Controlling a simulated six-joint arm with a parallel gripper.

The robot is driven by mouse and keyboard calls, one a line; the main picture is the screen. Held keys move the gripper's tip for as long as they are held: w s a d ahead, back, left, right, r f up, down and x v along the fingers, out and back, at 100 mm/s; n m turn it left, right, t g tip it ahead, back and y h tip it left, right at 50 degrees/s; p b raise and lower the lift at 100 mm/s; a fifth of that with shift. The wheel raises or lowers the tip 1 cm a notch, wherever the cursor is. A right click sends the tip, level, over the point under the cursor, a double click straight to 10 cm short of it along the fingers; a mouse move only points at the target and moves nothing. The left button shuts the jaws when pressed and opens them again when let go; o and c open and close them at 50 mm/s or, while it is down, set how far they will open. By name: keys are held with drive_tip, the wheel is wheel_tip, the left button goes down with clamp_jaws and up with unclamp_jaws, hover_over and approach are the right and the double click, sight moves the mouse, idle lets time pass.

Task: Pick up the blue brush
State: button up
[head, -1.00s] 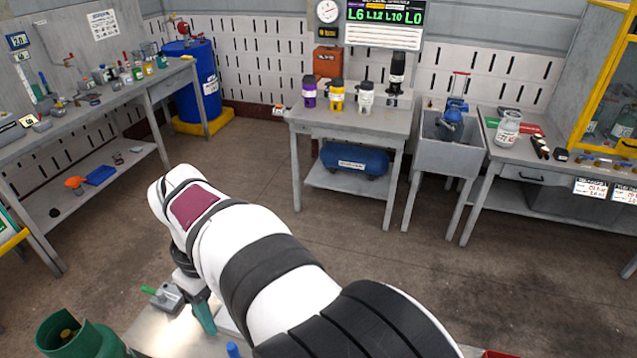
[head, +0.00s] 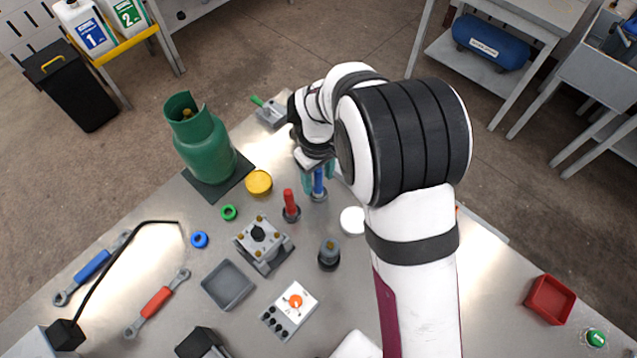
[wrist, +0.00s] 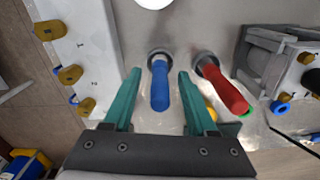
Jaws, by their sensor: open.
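The blue brush (head: 318,182) stands upright in a small round dark holder on the metal table in the head view. In the wrist view the blue brush (wrist: 160,88) shows its handle pointing toward the camera. My gripper (wrist: 159,79) is open, with one teal finger on each side of the blue handle and a visible gap to both. In the head view my gripper (head: 318,174) is over the brush, partly hidden by my wrist. I cannot tell exactly how far down the handle the fingertips reach.
A red brush (head: 290,205) stands close by in a similar holder. A yellow lid (head: 259,182), a green gas cylinder (head: 203,145), a grey fixture (head: 262,245) and a white disc (head: 352,220) are near. The table's front left holds wrenches and a tray (head: 228,286).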

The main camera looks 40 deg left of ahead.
clamp_jaws()
idle(0.3)
drive_tip(key=shift+r, duration=0.6)
wheel_tip(320, 180, up, 3)
drive_tip(key=w+d+r, duration=0.5)
drive_tip(key=d+r, duration=0.2)
drive_tip(key=d, duration=0.3)
drive_tip(key=shift+d, duration=0.3)
